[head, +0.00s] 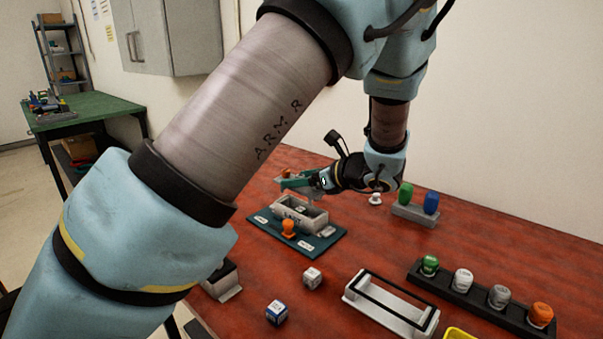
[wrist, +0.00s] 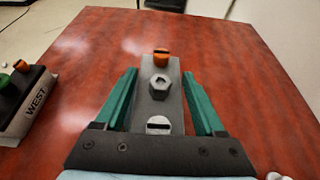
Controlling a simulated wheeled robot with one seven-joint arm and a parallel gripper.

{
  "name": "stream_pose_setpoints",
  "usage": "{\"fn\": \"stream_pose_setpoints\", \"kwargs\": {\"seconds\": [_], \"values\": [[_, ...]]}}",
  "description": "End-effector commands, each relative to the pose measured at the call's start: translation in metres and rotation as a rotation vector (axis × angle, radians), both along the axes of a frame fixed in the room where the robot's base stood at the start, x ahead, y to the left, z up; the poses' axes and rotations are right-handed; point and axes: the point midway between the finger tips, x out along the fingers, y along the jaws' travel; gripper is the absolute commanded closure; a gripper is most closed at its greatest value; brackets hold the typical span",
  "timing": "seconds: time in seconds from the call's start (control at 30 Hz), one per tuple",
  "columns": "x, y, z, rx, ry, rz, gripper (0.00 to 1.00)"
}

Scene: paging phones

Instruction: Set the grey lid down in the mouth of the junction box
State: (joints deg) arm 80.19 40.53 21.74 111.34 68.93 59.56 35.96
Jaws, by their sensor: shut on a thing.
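The grey lid (wrist: 160,108) lies between my gripper's two teal fingers in the wrist view. It carries an orange knob, a grey hex nut and a slotted screw head. My gripper (head: 287,182) is shut on it. In the head view the lid's orange knob (head: 287,172) shows just above the fingers. The grey junction box (head: 312,222) stands open on a dark teal base plate (head: 262,222), close below and in front of my gripper. The lid appears apart from the box, above its back left side. The box is not visible in the wrist view.
An orange knob (head: 288,228) stands at the box's front. Two small cubes (head: 277,312), a white frame with a black bar (head: 388,305) and a rack of coloured knobs (head: 480,290) lie nearer. A grey stand (head: 415,215) holds green and blue knobs. A WEST box (wrist: 28,105) shows left.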

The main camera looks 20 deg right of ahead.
Motion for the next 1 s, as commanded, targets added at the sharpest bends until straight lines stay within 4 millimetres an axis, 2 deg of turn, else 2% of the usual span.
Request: {"fn": "stream_pose_setpoints", "kwargs": {"seconds": [0.3,0.43,1.0], "values": [[0.000,0.000,-0.027,0.000,0.000,-0.001,0.90],[0.000,0.000,-0.022,0.000,0.000,-0.001,0.90],[0.000,0.000,-0.025,0.000,0.000,-0.002,0.90]]}}
